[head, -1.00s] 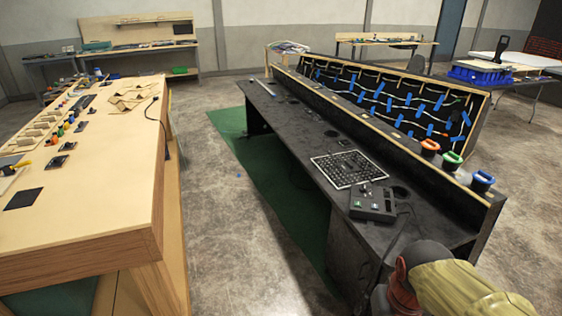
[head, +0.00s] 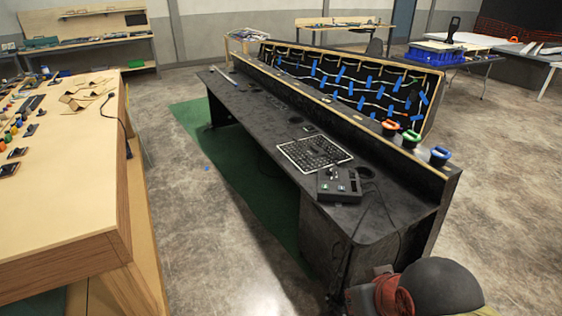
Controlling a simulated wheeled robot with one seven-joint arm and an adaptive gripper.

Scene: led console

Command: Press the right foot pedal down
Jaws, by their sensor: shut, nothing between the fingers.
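I cannot make out the right foot pedal in the head view. The floor beneath the black console desk (head: 385,222) is mostly hidden by its top and dark side panel. Part of my arm shows at the bottom right, with a red-orange joint and a dark rounded cover. My gripper is not visible; it lies outside the picture or behind the arm.
A control box (head: 339,185) with a trailing cable sits on the desk by a black-and-white grid panel (head: 314,154). Orange, green and blue-handled items (head: 411,138) stand on the ledge. A wooden workbench (head: 70,200) is at left. Concrete floor (head: 215,225) lies between.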

